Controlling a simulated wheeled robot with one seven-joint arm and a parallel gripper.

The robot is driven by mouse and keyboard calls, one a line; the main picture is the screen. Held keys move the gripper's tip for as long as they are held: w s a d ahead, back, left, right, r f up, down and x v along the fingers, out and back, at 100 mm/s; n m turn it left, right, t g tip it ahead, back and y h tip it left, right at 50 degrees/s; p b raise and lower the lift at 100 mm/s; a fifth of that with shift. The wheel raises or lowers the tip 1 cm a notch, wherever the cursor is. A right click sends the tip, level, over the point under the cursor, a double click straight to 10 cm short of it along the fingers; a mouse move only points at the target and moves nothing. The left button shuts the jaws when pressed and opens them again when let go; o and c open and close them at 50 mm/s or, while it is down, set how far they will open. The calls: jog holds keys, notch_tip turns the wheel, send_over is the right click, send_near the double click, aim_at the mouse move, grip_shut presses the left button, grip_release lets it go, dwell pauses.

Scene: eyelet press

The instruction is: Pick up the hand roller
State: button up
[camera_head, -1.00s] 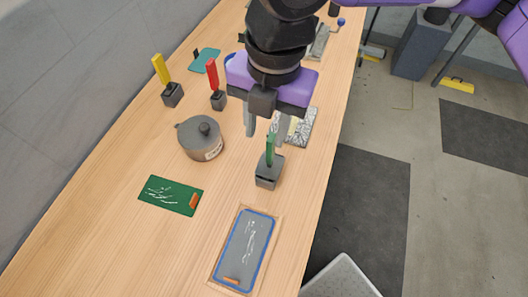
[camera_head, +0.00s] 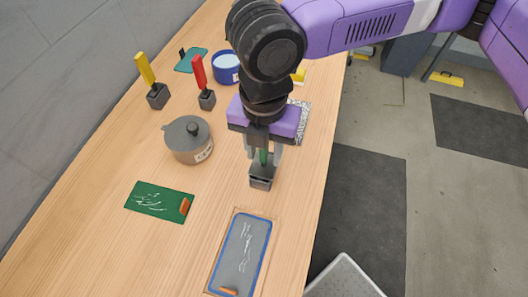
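No thing in view is clearly recognisable as a hand roller. A dark grey block (camera_head: 261,174) with an upright green handle (camera_head: 264,157) stands on the table; I cannot tell if it is the roller. My gripper (camera_head: 263,155) points down over this block. Its two grey fingers are apart, one on each side of the green handle, with a gap showing. The handle's upper part is hidden by the gripper. Similar blocks with a red handle (camera_head: 199,72) and a yellow handle (camera_head: 145,68) stand farther back on the left.
A grey lidded pot (camera_head: 187,140) stands left of my gripper. A green board (camera_head: 158,200) and a blue-framed slate (camera_head: 241,252) lie in front. A blue round container (camera_head: 227,68) and teal mat (camera_head: 190,60) are farther back. A speckled panel (camera_head: 303,112) is partly hidden. The table's right edge is near.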

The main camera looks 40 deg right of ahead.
jog(key=shift+f, duration=0.35)
jog(key=shift+c, duration=0.5)
grip_shut()
jog(key=shift+r, duration=0.1)
